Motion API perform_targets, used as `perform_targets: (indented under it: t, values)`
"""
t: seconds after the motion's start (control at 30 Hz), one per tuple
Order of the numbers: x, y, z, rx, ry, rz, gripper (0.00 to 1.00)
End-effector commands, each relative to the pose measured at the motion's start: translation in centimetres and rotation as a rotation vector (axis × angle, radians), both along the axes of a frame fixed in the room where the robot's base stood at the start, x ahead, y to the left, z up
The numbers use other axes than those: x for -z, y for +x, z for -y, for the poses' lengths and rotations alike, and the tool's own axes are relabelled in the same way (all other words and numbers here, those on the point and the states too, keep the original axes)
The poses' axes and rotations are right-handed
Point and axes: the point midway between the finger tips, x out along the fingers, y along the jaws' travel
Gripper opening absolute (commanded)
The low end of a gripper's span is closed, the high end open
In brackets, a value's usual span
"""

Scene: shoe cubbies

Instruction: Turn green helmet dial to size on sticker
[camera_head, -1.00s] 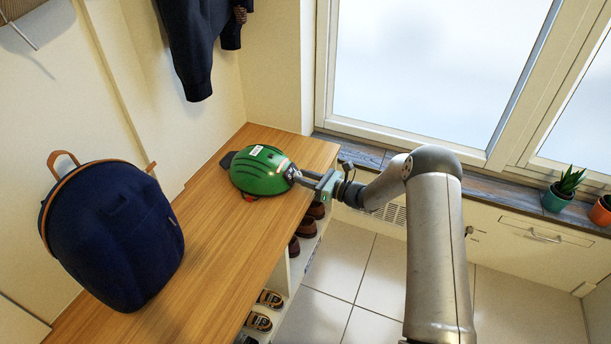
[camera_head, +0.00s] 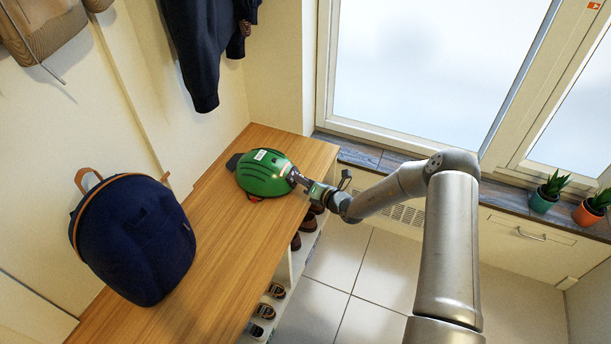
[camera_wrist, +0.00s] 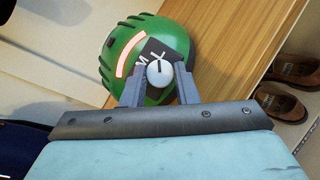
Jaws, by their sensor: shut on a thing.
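The green helmet (camera_head: 264,173) sits on the wooden bench top, with a white sticker (camera_head: 260,155) on its upper shell; the sticker's text is too small to read. In the wrist view the helmet (camera_wrist: 128,45) shows a glowing pale-red strip (camera_wrist: 131,54) and a dark panel with white size letters, of which M and another letter are visible. The round grey-white dial (camera_wrist: 159,72) with a dark pointer line sits at this panel. My gripper (camera_wrist: 160,84) is shut on the dial, one finger on each side; it also shows at the helmet's right side in the head view (camera_head: 296,178).
A dark blue backpack (camera_head: 133,238) stands on the bench (camera_head: 222,234) left of the helmet. Shoes (camera_head: 273,291) fill cubbies below the bench's front edge. A dark jacket (camera_head: 205,50) hangs above. Potted plants (camera_head: 545,195) stand on the windowsill at right.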

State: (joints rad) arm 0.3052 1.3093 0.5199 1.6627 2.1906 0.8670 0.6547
Motion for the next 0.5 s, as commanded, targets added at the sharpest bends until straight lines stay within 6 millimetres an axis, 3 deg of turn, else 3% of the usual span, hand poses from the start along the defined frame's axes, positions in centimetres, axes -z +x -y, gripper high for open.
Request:
perform_targets:
  t: [0.5]
  values:
    - [-0.11, -0.01, -0.05, 0.056, 0.034, -0.088, 0.04]
